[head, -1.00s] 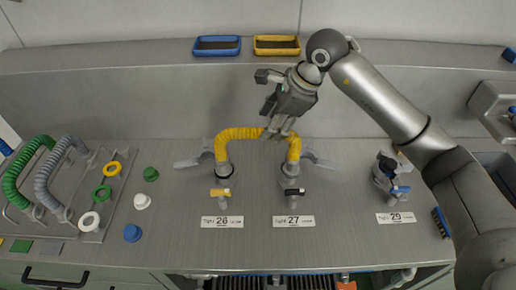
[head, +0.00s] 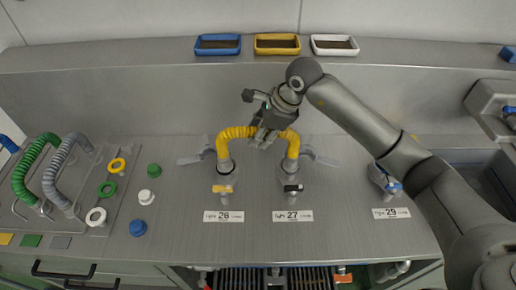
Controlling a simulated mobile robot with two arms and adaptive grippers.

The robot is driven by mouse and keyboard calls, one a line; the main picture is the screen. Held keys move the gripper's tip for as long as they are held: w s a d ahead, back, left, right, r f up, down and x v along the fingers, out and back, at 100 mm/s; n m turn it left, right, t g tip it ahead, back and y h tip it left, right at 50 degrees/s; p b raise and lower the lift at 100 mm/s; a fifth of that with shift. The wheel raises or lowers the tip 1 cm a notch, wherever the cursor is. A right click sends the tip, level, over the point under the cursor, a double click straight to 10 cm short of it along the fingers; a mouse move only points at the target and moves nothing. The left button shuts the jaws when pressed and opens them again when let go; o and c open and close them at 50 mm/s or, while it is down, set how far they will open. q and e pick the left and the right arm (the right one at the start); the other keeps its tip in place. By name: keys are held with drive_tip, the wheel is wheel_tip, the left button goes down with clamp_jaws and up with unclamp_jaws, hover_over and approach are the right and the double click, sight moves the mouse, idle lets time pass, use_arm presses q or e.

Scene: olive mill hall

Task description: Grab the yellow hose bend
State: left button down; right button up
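The yellow hose bend (head: 233,134) is a ribbed arch joining two metal fittings, one behind label 26 and one behind label 27, on the steel counter. My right gripper (head: 262,138) is over the middle of its arch, right of centre, fingers pointing down, and covers part of the hose. The fingers overlap the hose in the picture; I cannot tell whether they grip it. Both hose ends still sit on their fittings. My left gripper is not in view.
Green (head: 34,167) and grey (head: 62,172) hose bends stand on a rack at left, beside several coloured caps and rings. Blue (head: 218,52), yellow (head: 277,52) and white (head: 334,53) trays lie on the back ledge. A valve (head: 381,178) stands at label 29, partly behind my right arm.

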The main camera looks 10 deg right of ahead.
clamp_jaws()
drive_tip(key=shift+w+r, duration=0.1)
drive_tip(key=shift+r, duration=0.1)
idle(0.3)
